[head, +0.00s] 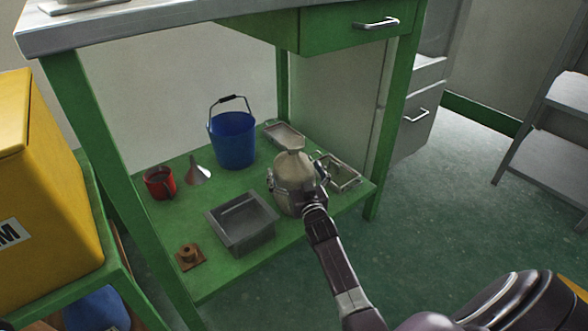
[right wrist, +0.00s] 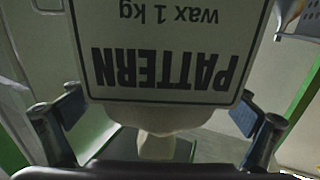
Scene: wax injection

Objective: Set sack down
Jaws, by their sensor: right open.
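The beige sack (head: 292,178) stands upright, neck up, at the green lower shelf (head: 212,283), between a grey tray and a metal frame. Its base seems to rest on the shelf, though the contact is hard to see. In the right wrist view the sack (right wrist: 160,12) shows a label reading "PATTERN wax 1 kg", upside down. My right gripper (head: 311,187) is at the sack's near right side. In the right wrist view the right gripper (right wrist: 165,122) is open, its fingers apart to either side of the sack. My left gripper is not in view.
On the shelf are a blue bucket (head: 232,140), red mug (head: 159,184), funnel (head: 198,172), grey tray (head: 240,247), brown part (head: 190,257), shallow tray (head: 284,130) and metal frame (head: 346,173). The grey tabletop (head: 150,22) overhangs the shelf; green legs stand at its corners.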

